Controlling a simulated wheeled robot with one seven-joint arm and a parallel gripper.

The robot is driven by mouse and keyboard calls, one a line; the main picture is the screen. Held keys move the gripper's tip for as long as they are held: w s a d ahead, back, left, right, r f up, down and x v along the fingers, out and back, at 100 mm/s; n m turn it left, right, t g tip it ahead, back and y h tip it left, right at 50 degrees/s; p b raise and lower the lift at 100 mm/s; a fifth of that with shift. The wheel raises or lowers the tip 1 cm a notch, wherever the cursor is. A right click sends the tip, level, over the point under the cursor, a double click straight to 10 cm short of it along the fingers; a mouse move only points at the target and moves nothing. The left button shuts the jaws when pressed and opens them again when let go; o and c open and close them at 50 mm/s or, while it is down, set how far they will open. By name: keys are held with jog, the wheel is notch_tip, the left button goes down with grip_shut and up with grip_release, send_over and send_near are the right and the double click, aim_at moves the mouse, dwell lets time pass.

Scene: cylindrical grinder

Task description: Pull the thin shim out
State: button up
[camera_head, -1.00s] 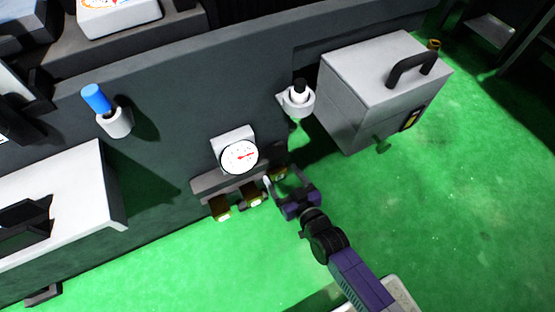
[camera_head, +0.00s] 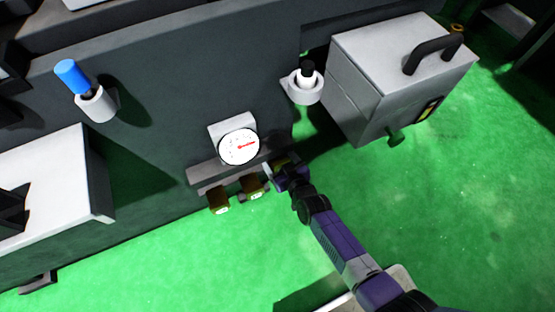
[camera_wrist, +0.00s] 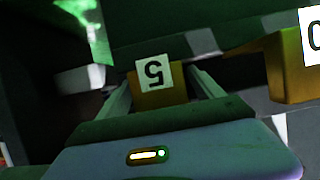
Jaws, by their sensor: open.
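My gripper (camera_head: 283,166) is at the right end of a row of brass-coloured shims under a dial gauge. Its jaws are open. In the wrist view the two fingers (camera_wrist: 160,84) stand on either side of a brass shim (camera_wrist: 158,98) with a white tag reading 5, upside down. I cannot tell whether the fingers touch it. In the head view my gripper mostly hides this shim. Two other shims, one at the left (camera_head: 218,200) and one in the middle (camera_head: 252,187), stick out of the grey holder (camera_head: 204,176).
A neighbouring brass shim (camera_wrist: 292,66), its tag partly cut off, is close to the right finger. The dial gauge (camera_head: 238,147) sits just above the holder. A grey box with a black handle (camera_head: 385,75) stands to the right. Green floor is clear in front.

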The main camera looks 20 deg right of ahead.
jog(key=shift+w, duration=0.1)
grip_shut()
jog(key=s+p, duration=0.1)
jog(key=s, duration=0.4)
jog(key=shift+s+p, duration=0.25)
jog(key=shift+p, duration=0.15)
grip_release()
jog(key=shift+s, duration=0.1)
jog(key=p+v, duration=0.2)
jog(key=v, duration=0.5)
jog(key=shift+s+p, duration=0.3)
jog(key=shift+p, duration=0.1)
